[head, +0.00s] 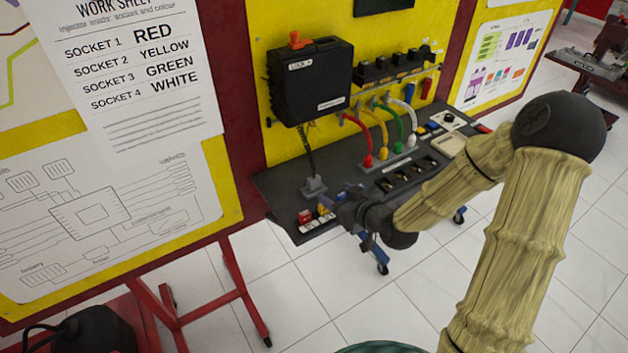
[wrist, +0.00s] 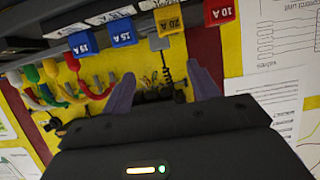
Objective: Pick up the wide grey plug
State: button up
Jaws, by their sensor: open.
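The wide grey plug (head: 313,187) stands at the near left of the dark bench shelf, with a black coiled cable rising from it to the black box. In the wrist view a grey piece that looks like the plug (wrist: 158,43) shows beyond my fingertips, partly behind the yellow 20 A block. My gripper (head: 346,200) is just right of the plug and a little nearer, over the shelf's front edge. In the wrist view my gripper (wrist: 163,80) has its two fingers wide apart, with nothing held between them.
The black box (head: 310,80) hangs on the yellow panel above the plug. Small fuse blocks (head: 306,217) stand close by the gripper. Red, yellow, green and white leads (head: 382,128) rise farther right. A work sheet board (head: 120,110) stands at left.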

aim_at(316, 181)
jog(key=p+x, duration=0.1)
jog(key=x, duration=0.6)
jog(key=shift+w+a+f, duration=0.1)
jog(key=shift+w+a, duration=0.05)
jog(key=shift+w, duration=0.05)
jog(key=p+x, duration=0.2)
jog(key=x, duration=0.3)
jog(key=shift+w, duration=0.1)
dwell(0.3)
jog(key=c, duration=1.1)
